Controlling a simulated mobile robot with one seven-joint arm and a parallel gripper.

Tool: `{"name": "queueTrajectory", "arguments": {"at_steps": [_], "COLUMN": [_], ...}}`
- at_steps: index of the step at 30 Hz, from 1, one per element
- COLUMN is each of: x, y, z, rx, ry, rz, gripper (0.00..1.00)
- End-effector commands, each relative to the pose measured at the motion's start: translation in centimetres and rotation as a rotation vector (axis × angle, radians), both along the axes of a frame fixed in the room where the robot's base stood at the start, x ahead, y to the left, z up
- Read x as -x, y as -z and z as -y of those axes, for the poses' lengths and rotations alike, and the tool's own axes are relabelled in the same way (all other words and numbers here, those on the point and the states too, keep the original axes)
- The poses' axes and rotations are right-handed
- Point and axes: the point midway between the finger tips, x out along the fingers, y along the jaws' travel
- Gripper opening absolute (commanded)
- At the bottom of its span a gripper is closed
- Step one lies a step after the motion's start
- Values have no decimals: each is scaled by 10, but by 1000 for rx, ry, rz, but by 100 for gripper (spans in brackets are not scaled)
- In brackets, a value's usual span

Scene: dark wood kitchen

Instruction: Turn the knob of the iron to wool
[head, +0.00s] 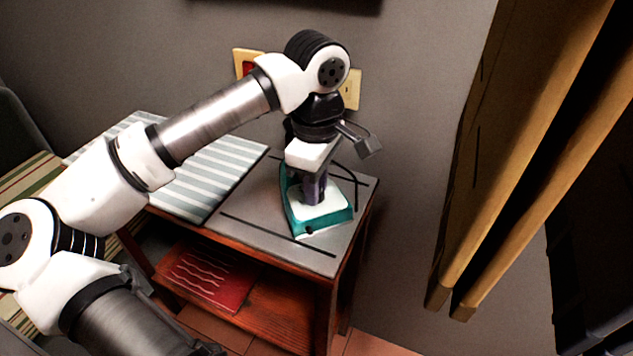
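The teal and white iron (335,219) sits on the grey top of a small wooden table. My gripper (315,198) points down over the iron, with its dark fingers at or just above the middle of the iron's white upper part. The fingers are close together, but the gap between them is too small to make out. The knob of the iron cannot be made out; the gripper covers that area. I cannot tell whether the fingers touch it.
A striped board or cloth (215,165) lies left of the iron. A red item (210,277) is on the table's lower shelf (285,312). A grey wall with a wall plate (352,90) stands behind. Tall wooden panels (510,130) stand at right.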

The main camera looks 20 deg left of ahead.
Motion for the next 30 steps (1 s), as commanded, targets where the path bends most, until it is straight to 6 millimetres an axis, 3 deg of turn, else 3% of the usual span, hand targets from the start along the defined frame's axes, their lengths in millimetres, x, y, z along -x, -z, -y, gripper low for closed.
{"name": "queueTrajectory", "arguments": {"at_steps": [1, 5, 17, 20, 30], "x": [0, 0, -1, -1, -1], "y": [-1, 0, -9, -24, -101], "z": [0, 0, 0, 0, 0], "rx": [-1, 0, -2, -2, -1], "ry": [-1, -1, -2, -2, -1], "rz": [2, 1, 2, 3, 2], "gripper": [30, 46, 46, 46, 46]}}
